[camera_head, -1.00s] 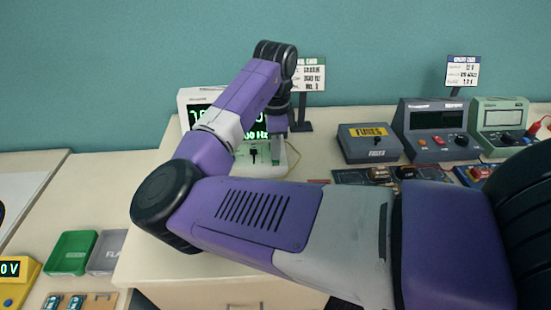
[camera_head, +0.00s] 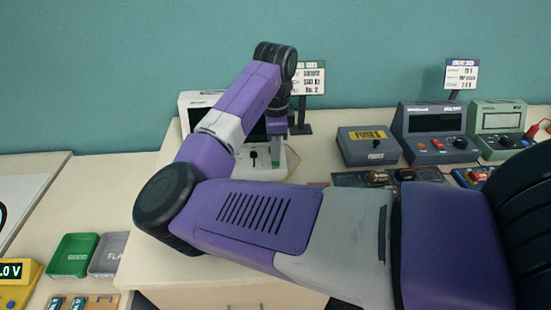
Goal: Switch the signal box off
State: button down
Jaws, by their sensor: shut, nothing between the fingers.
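The signal box is most likely the white device (camera_head: 196,98) on the table against the wall, behind my arm. Its screen (camera_head: 257,133) is dark where it shows, and a small black control (camera_head: 252,158) is on its front panel. My arm covers much of the box. My gripper (camera_head: 276,163) points down at the right part of the front panel, shut and empty. I cannot tell whether its fingertips touch a switch there.
A printed card on a stand (camera_head: 309,78) is just behind my gripper. To the right are a grey fuse box (camera_head: 367,152), a dark grey instrument (camera_head: 432,120) and a green-grey instrument (camera_head: 497,119). Green (camera_head: 73,256) and grey (camera_head: 108,254) trays lie at lower left.

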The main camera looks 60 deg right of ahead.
notch_tip(320, 180, up, 9)
jog(key=p, duration=0.7)
jog(key=shift+f, duration=0.2)
dwell(0.5)
